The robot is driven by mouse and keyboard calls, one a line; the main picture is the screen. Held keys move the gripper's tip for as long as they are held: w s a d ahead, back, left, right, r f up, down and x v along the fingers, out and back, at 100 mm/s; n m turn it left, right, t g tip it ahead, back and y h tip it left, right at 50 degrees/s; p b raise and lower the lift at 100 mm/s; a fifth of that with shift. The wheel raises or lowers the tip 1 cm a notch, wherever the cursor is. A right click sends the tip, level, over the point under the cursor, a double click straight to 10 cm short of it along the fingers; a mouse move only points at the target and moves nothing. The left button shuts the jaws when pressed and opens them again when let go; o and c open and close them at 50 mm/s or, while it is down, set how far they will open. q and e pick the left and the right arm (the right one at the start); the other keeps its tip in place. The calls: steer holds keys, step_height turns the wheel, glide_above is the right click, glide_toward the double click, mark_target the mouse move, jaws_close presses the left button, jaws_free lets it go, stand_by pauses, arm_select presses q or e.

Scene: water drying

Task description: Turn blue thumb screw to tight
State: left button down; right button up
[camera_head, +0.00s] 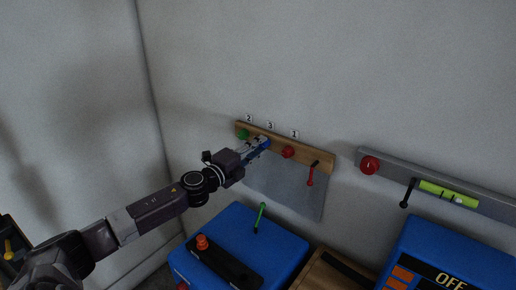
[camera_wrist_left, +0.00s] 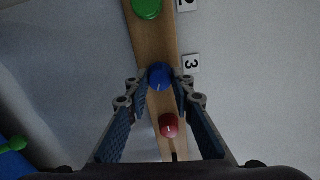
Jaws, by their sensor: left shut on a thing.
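The blue thumb screw (camera_wrist_left: 160,77) sits on a wooden board (camera_wrist_left: 152,40) beside the label 3, between the green and red screws. My left gripper (camera_wrist_left: 159,88) has a fingertip on each side of it and is shut on it. In the head view my left gripper (camera_head: 264,144) reaches the board (camera_head: 318,158) on the wall and mostly hides the blue screw. A pale line shows on the screw's face. My right gripper is not in view.
A green screw (camera_head: 243,134) and a red screw (camera_head: 288,152) flank the gripper closely. A red hanging tool (camera_head: 310,176) is further right on the board. A grey rail (camera_head: 395,172) is at the right. Blue boxes (camera_head: 273,240) stand below.

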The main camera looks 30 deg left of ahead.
arm_select(q)
steer(key=m+p, duration=0.1)
steer(key=m, duration=1.9)
steer(key=shift+d+p, duration=0.1)
steer(key=shift+p, duration=0.2)
steer(key=m+p, duration=0.1)
steer(key=m, duration=0.2)
steer(key=shift+m, duration=0.4)
steer(key=m+p, duration=0.1)
steer(key=m, duration=0.3)
steer(key=shift+p, duration=0.4)
steer(key=shift+m+p, duration=0.6)
steer(key=shift+m, duration=1.2)
steer(key=shift+f, duration=0.1)
steer(key=c, duration=1.7)
jaws_free()
